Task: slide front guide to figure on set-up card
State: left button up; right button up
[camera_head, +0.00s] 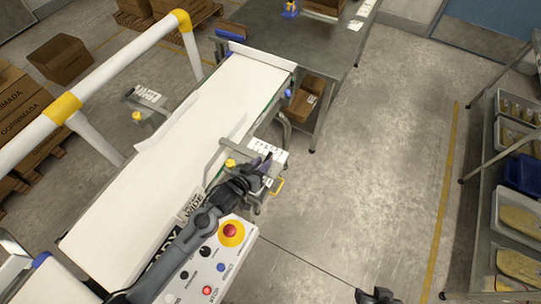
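The white belt (165,180) runs diagonally from lower left to upper middle. On its right side is a grey bracket with a white marked scale plate (272,152) and a yellow knob (230,163), seemingly the front guide's mount. My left gripper (265,168) is at this bracket, close to the scale plate; its dark fingers overlap the bracket, so contact and opening are unclear. My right gripper (375,296) shows only partly at the bottom edge, away from the belt.
A control box with a red emergency button (232,231) sits under my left arm. A matching bracket (150,99) stands across the belt. A white-and-yellow rail (110,80) runs at left. A rack with trays (517,220) is at right; the floor between is clear.

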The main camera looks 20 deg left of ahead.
aim_at(270, 156)
pick_arm(q)
jog(key=shift+x, duration=3.15)
grip_shut()
